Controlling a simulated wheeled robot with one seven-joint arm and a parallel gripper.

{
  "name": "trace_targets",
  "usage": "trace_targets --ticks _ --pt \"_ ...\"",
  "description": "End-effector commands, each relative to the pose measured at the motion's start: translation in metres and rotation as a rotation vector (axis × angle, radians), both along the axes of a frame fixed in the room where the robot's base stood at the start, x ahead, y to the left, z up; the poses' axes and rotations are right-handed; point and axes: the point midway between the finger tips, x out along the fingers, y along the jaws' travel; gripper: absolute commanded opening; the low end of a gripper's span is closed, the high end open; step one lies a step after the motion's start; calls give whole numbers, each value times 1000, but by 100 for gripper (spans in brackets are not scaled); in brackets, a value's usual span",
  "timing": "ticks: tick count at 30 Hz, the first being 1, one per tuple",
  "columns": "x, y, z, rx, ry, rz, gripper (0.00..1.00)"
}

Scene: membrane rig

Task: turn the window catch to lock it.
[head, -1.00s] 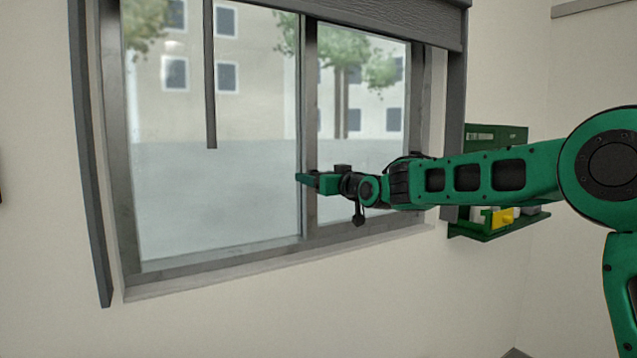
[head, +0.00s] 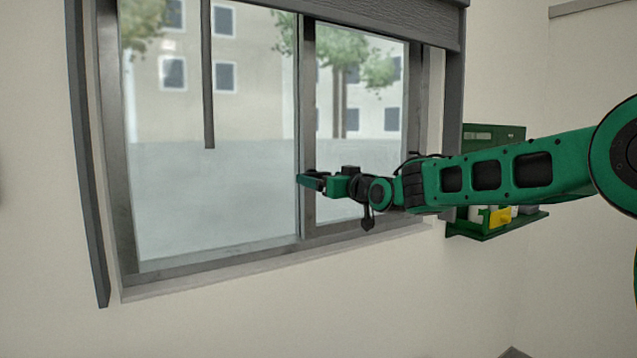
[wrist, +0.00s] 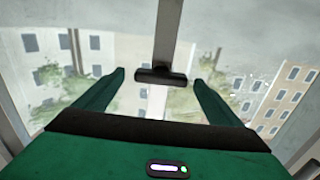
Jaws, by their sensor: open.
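The window catch (wrist: 161,77) is a small dark bar on the grey upright window stile in the wrist view. It lies crosswise to the stile. My gripper (wrist: 159,77) is open, with one green finger on each side of the catch and a gap showing on both sides. I cannot tell whether the fingertips reach past it in depth. In the head view my gripper (head: 310,180) is in front of the middle stile (head: 307,110), and I cannot make out the catch there.
The window's left pane (head: 220,190) and right pane (head: 365,110) fill most of the head view. A dark wand (head: 209,100) hangs before the left pane, and a blind (head: 400,18) covers the top. A green wall shelf (head: 490,228) with items is behind my arm.

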Motion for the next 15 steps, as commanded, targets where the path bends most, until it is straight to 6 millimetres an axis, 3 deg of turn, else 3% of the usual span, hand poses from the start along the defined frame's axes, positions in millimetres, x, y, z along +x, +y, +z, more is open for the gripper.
trace_targets --ticks 6,15 --pt "-33 -23 0 -1 -1 -1 89" --pt "-56 -39 0 1 1 0 89"
